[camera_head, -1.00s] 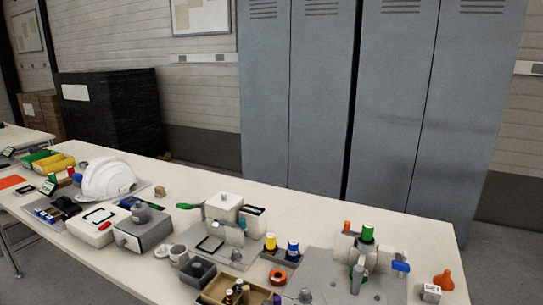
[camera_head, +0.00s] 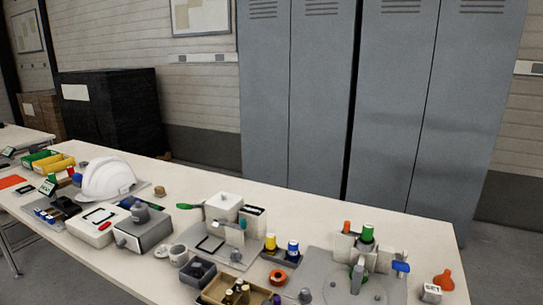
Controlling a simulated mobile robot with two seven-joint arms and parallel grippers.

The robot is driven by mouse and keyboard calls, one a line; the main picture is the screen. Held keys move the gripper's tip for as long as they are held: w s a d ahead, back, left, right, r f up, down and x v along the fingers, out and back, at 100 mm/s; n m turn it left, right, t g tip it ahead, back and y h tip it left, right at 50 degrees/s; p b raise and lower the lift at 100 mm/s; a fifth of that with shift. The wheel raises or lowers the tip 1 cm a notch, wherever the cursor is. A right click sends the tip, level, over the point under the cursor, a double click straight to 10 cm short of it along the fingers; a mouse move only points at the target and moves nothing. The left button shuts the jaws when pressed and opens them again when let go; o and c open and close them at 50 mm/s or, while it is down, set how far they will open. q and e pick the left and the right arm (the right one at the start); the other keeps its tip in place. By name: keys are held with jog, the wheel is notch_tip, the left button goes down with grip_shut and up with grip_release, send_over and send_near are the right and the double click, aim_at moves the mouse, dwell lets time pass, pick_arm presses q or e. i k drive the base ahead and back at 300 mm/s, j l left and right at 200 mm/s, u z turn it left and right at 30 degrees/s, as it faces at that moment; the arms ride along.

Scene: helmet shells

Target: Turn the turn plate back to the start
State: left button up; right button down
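A flat grey plate (camera_head: 330,268) lies at the right end of the table and bears a fixture. I cannot tell for sure that it is the turn plate. The fixture has white blocks (camera_head: 345,246), a green-capped part (camera_head: 367,234), a blue part (camera_head: 401,267) at its right, and a grey upright post (camera_head: 357,279) with green beside it in front. The plate's near edge is partly cut off by the frame. Neither of my grippers shows in the head view.
An orange funnel-like part (camera_head: 444,280) and a small labelled white block (camera_head: 432,293) stand right of the plate. Yellow (camera_head: 270,242) and blue (camera_head: 293,250) bottles, an orange ring (camera_head: 277,277) and a wooden tray (camera_head: 212,292) lie left. A white helmet (camera_head: 107,179) is farther left.

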aim_at(338, 290)
jog(key=z, duration=1.25)
jog(key=k+j+z, duration=0.1)
jog(key=j+z, duration=0.25)
jog(key=k+j+z, duration=0.1)
jog(key=z, duration=0.2)
jog(key=j, duration=0.25)
jog(key=i, duration=0.35)
